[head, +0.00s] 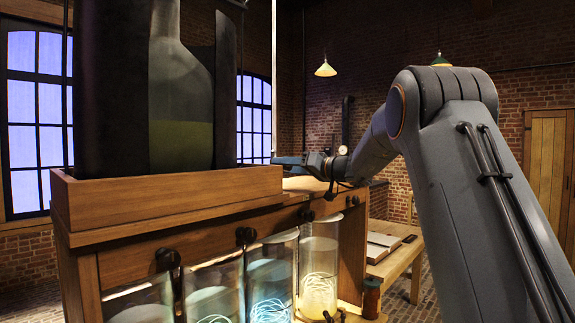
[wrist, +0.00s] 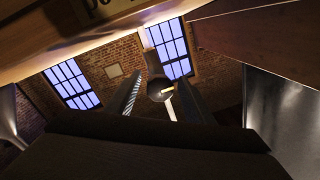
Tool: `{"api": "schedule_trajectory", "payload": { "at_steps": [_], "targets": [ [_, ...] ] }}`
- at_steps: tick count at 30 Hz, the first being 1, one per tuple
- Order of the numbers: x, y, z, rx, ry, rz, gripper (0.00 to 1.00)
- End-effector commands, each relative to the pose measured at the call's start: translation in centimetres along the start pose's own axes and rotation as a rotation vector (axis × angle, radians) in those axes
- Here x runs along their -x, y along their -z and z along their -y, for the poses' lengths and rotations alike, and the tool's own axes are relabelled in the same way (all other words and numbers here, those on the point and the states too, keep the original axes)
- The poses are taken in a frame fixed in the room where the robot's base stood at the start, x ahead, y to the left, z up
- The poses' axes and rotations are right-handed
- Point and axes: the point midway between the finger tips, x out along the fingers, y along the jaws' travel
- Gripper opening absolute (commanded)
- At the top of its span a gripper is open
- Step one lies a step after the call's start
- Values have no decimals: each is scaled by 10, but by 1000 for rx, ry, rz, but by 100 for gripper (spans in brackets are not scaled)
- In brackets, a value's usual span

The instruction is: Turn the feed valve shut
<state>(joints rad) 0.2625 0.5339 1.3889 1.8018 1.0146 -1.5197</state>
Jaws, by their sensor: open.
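My gripper (head: 284,160) is at the end of my arm, level with the wooden shelf top and just right of the big glass bottle (head: 182,95). In the wrist view my gripper (wrist: 160,80) is open, with a dark finger on each side. A dark round fitting with a pale lever (wrist: 169,106) shows between the fingers. It looks like the feed valve, but I cannot tell for certain. I cannot tell whether the fingers touch it. In the head view the valve is not clearly visible and may be hidden by my gripper.
A wooden cabinet (head: 180,207) carries the bottle. Below stand several glass jars, one glowing blue (head: 270,290), under black knobs (head: 245,235). A bench with an open book (head: 382,243) is at right. In the wrist view, a wooden beam (wrist: 60,45) crosses the upper left.

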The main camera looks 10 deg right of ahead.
Motion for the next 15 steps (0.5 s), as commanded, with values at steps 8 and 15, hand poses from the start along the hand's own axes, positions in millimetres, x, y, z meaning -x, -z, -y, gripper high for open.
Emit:
{"api": "schedule_trajectory", "payload": {
  "at_steps": [8,15],
  "targets": [
    [1,0,-1,0,-1,0,32],
    [1,0,-1,-1,-1,0,7]
  ]
}}
